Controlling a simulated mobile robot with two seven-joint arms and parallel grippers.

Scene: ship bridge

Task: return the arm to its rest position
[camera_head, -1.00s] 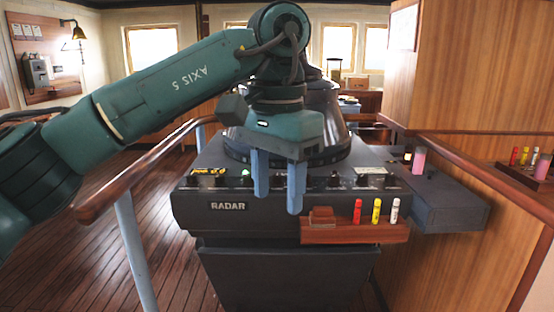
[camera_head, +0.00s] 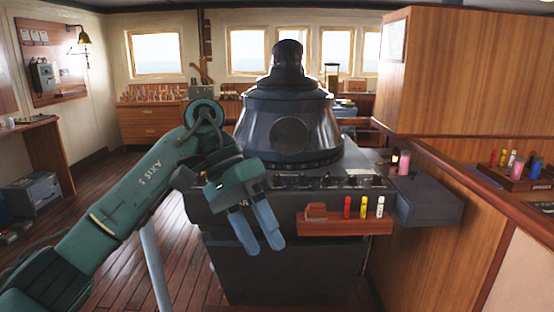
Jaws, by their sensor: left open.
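My left arm (camera_head: 130,195) comes in from the lower left, green and bent at the elbow near the radar console. My left gripper (camera_head: 258,243) hangs in front of the console's left front face, tilted down to the right. Its two blue-grey fingers are open with nothing visible between them. The black radar console (camera_head: 300,258) stands behind it, and the gripper hides its name label. My right gripper is not in view.
A wooden shelf (camera_head: 318,226) with red, yellow and white markers (camera_head: 363,206) sticks out from the console, just right of my gripper. A pink cylinder (camera_head: 404,163) stands on the grey side box (camera_head: 430,197). Open plank floor (camera_head: 100,225) lies to the left.

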